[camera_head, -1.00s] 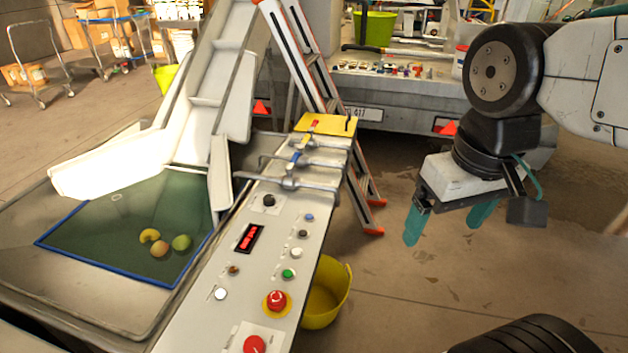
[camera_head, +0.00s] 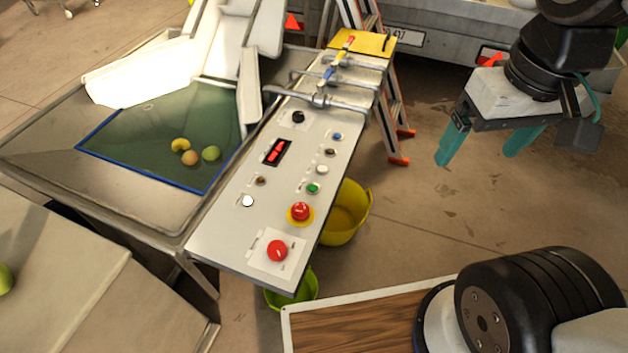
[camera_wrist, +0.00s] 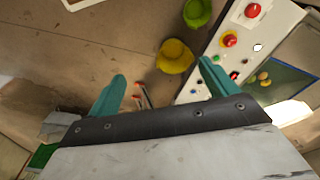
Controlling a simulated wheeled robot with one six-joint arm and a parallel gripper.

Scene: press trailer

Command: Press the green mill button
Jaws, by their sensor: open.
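The green button (camera_head: 313,188) is a small round cap on the grey sloping control panel (camera_head: 232,232). It sits between a white button (camera_head: 322,170) above it and a red mushroom button on a yellow base (camera_head: 300,212) below it. My gripper (camera_head: 478,150) hangs in the air to the right of the panel, with its teal fingers apart and nothing between them. In the wrist view the fingers (camera_wrist: 162,82) are also apart. The panel (camera_wrist: 225,50) shows there beyond the right finger, and the green button (camera_wrist: 234,75) is close to that fingertip in the picture.
Yellow and green buckets (camera_head: 345,215) (camera_head: 297,290) stand on the floor by the panel. Metal pipes with valves (camera_head: 325,85) cross its far end, near a ladder (camera_head: 393,110). A tank with fruit (camera_head: 130,140) lies left. Open floor lies between gripper and panel.

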